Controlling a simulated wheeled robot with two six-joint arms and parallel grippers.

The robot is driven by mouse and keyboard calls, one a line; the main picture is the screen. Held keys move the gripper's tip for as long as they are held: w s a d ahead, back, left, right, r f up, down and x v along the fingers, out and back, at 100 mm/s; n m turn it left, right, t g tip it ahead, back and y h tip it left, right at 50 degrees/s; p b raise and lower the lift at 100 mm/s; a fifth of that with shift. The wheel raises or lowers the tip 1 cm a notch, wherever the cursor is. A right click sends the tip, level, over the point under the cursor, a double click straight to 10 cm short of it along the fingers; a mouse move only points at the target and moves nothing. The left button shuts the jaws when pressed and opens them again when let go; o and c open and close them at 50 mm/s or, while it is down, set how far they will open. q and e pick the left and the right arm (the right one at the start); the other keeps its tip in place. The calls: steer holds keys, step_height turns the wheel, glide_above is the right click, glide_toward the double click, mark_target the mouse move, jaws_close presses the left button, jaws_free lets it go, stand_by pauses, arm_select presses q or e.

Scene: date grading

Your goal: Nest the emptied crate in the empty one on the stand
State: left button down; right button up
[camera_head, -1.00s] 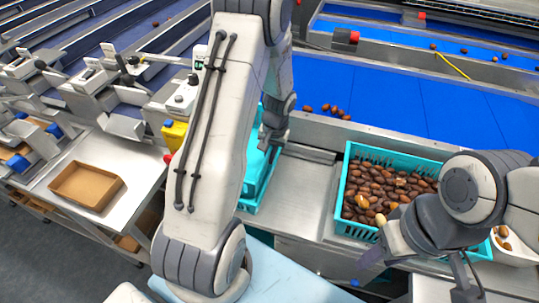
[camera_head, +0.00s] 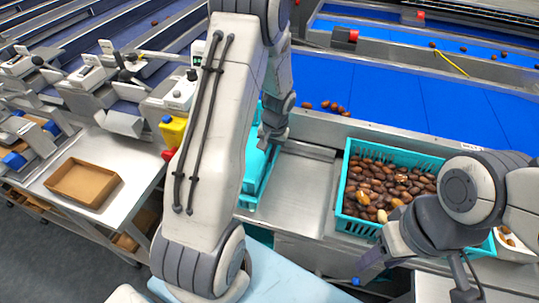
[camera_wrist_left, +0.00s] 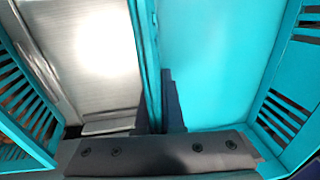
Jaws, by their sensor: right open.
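A teal crate (camera_head: 251,201) stands at the left end of the steel stand, mostly hidden behind my left arm. Its bare teal floor (camera_wrist_left: 215,60) fills the right of the left wrist view, and no dates show there. My left gripper (camera_head: 271,136) is at its right side. In the left wrist view the fingers (camera_wrist_left: 158,110) flank the crate's upright wall (camera_wrist_left: 147,50) with no clear gap. I cannot tell whether one crate or two nested crates are there. My right gripper (camera_head: 362,275) is open and empty, in front of a date-filled teal crate (camera_head: 341,205).
Bare steel (camera_head: 300,185) separates the crates. Behind them runs a blue conveyor (camera_head: 400,100) with a few dates. A white bowl (camera_head: 515,251) of dates is at the right. A brown tray (camera_head: 62,190) lies on the left bench, near a yellow box (camera_head: 173,131).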

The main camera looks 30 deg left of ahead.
arm_select(q)
steer(key=shift+s+f, duration=0.3)
steer(key=shift+f, duration=0.2)
steer(key=shift+s+f, duration=0.3)
steer(key=shift+f, duration=0.2)
arm_select(e)
steer(key=shift+f, duration=0.3)
arm_select(q)
steer(key=c, duration=1)
jaws_free()
steer(key=shift+o, duration=0.2)
steer(key=shift+d, duration=0.1)
steer(key=r+p, duration=0.2)
steer(key=r, duration=0.1)
steer(key=shift+w+p, duration=0.25)
steer(key=shift+p, duration=0.15)
step_height(320, 180, up, 6)
steer(key=p, duration=0.5)
steer(key=shift+w+r, duration=0.1)
steer(key=shift+r, duration=0.15)
arm_select(e)
step_height(320, 180, up, 8)
steer(key=shift+w+a+f, duration=0.15)
steer(key=shift+w, duration=0.1)
arm_select(q)
steer(key=shift+f, duration=0.1)
